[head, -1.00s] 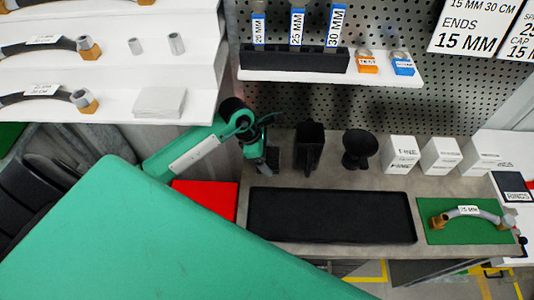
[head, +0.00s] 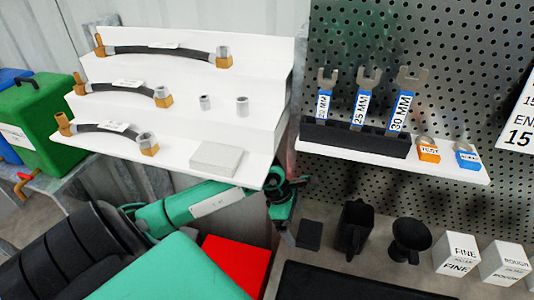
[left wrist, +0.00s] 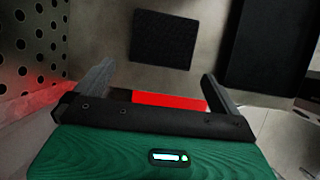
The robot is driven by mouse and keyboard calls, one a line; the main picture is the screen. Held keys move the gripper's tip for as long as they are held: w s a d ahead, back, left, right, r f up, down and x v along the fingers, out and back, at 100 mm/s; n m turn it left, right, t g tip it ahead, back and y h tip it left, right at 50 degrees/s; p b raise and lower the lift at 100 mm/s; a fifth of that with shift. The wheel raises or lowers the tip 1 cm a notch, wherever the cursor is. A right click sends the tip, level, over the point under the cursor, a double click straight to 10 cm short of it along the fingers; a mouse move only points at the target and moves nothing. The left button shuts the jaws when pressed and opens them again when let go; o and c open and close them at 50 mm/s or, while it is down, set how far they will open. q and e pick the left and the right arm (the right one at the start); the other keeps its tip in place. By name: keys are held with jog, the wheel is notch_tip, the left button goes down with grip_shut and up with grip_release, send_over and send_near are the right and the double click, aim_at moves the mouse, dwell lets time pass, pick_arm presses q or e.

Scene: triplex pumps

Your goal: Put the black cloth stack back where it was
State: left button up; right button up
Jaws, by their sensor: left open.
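The black cloth stack (head: 309,234) is a small dark square lying flat on the grey bench, left of the black square cup. It also shows in the left wrist view (left wrist: 162,40), beyond the fingertips. My left gripper (head: 284,222) is just left of the stack in the head view. In the left wrist view its two fingers (left wrist: 157,74) are spread wide with nothing between them, and the stack lies apart from them. My right gripper is not in view.
A black square cup (head: 354,228) and a black funnel-like cup (head: 409,238) stand right of the stack. A black tray (head: 340,284) lies in front, a red panel (head: 236,264) at the left. A white shelf (head: 470,172) with wrenches overhangs behind. A white stepped rack (head: 185,151) holds hoses.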

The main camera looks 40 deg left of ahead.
pick_arm(q)
jog(key=s+a+b, duration=0.3)
jog(key=a, duration=0.4)
jog(key=shift+s+a, duration=0.4)
dwell(0.3)
